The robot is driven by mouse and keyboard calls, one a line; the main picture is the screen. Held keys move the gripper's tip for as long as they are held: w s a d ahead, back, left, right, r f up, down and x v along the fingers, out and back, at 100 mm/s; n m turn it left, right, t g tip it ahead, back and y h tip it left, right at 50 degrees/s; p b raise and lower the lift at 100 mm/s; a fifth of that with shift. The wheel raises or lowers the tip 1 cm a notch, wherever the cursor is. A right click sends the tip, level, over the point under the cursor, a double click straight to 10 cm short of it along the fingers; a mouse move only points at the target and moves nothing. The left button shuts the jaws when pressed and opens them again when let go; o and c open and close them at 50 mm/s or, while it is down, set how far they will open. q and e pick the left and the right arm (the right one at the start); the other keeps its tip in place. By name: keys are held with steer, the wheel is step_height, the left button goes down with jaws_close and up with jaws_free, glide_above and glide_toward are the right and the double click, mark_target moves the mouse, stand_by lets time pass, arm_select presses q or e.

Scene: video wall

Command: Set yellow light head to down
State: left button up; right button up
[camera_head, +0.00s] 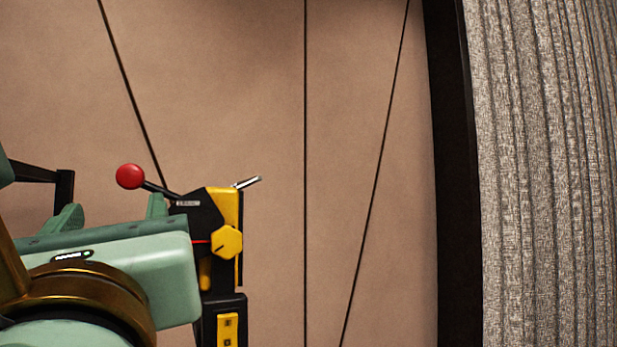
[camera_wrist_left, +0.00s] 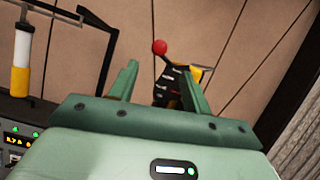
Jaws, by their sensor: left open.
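The yellow light head (camera_head: 226,205) is a black and yellow unit in the lower middle of the head view. It has a lever with a red ball (camera_head: 130,176) reaching up to the left, a yellow six-sided knob (camera_head: 227,242) and a short silver lever (camera_head: 247,182). My green left gripper (camera_head: 112,208) is at the lower left, its body covering part of the unit's left side. In the left wrist view, the open fingers (camera_wrist_left: 158,68) point toward the light head (camera_wrist_left: 178,85), and its red ball shows between them. Contact cannot be told. My right gripper is not in view.
A tan panelled wall (camera_head: 370,60) with dark seams stands behind. A black vertical post (camera_head: 455,150) and grey ribbed curtain (camera_head: 545,170) are at the right. A yellow and white cylinder (camera_wrist_left: 22,62) and a lit control panel (camera_wrist_left: 18,140) show at the wrist view's left.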

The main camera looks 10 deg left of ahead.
mark_target(129, 180)
arm_select(q)
steer(key=p+x, duration=0.2)
steer(key=x, duration=1.1)
steer(key=shift+w+a, duration=0.15)
steer(key=shift+w, duration=0.15)
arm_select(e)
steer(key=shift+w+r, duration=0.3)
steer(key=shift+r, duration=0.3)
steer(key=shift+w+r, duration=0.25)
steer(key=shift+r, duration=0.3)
arm_select(q)
steer(key=shift+s, duration=0.1)
